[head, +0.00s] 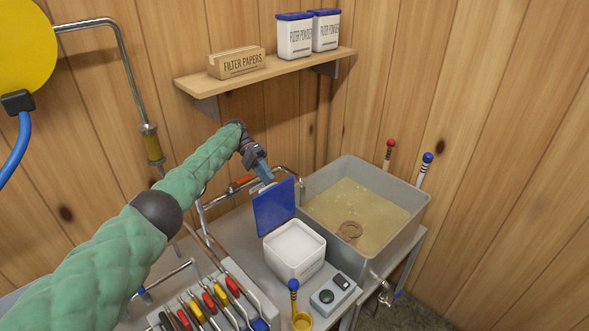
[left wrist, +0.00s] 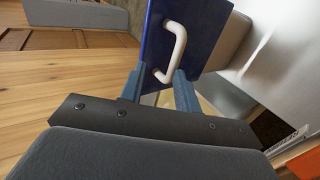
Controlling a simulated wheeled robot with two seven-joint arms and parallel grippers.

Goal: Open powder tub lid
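The white powder tub (head: 295,252) stands on the bench with its top uncovered and white powder showing inside. Its blue lid (head: 273,208) stands raised, roughly upright, at the tub's back left edge. In the left wrist view the lid (left wrist: 200,22) carries a white handle (left wrist: 178,45). My left gripper (head: 264,174) is at the top of the raised lid. In the left wrist view its two fingers (left wrist: 159,82) are spread apart, with the lower end of the handle between their tips and a gap showing. My right gripper is not in view.
A grey pan (head: 325,222) of amber liquid stands right behind the tub. A rack of coloured-handled tools (head: 205,306) is at left. A shelf (head: 270,70) holds filter papers and two closed tubs.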

